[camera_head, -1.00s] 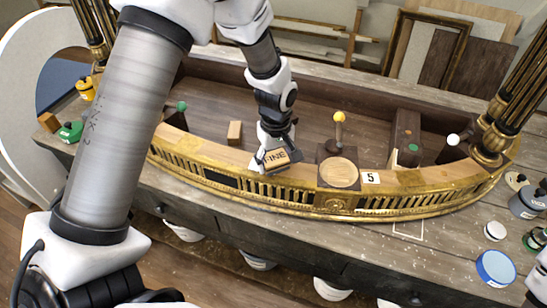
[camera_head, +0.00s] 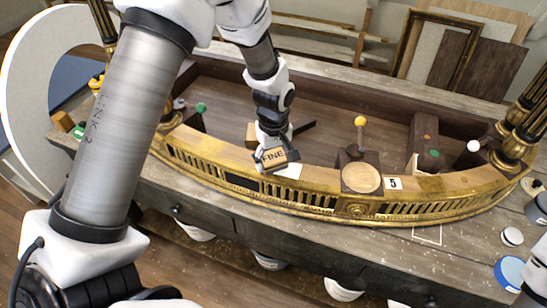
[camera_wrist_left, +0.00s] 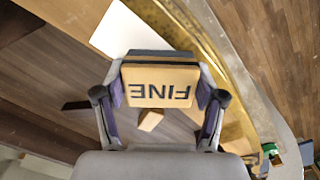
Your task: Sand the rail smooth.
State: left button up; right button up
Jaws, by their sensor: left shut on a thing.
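The rail (camera_head: 320,203) is a long curved gilt front with pierced slots and a pale flat top edge. My left gripper (camera_head: 275,157) is shut on a sanding block (camera_head: 280,156) marked FINE, at the rail's top edge left of the middle. In the left wrist view, the block (camera_wrist_left: 160,85) sits between the two fingers, and the gilt rail (camera_wrist_left: 215,40) runs past its right side. The block hides its own underside, so contact with the rail cannot be told. A white flat patch (camera_head: 291,170) shows beside the block. My right gripper is out of view.
A round pale disc (camera_head: 361,177) on a dark block and a card marked 5 (camera_head: 393,183) stand right of the sanding block. A yellow-knobbed peg (camera_head: 360,123) rises behind the disc. Gilt columns stand at both ends.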

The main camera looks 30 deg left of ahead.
pick_arm(q)
jog(key=shift+a+r+p, duration=0.15)
jog(key=shift+r+p, duration=0.1)
jog(key=shift+p, duration=0.05)
jog(key=shift+r, duration=0.45)
jog(key=shift+r+p, duration=0.8)
jog(key=shift+p, duration=0.1)
jog(key=shift+r+p, duration=1.1)
jog(key=shift+r, duration=0.1)
jog(key=shift+r+p, duration=0.55)
jog(key=shift+r, duration=0.6)
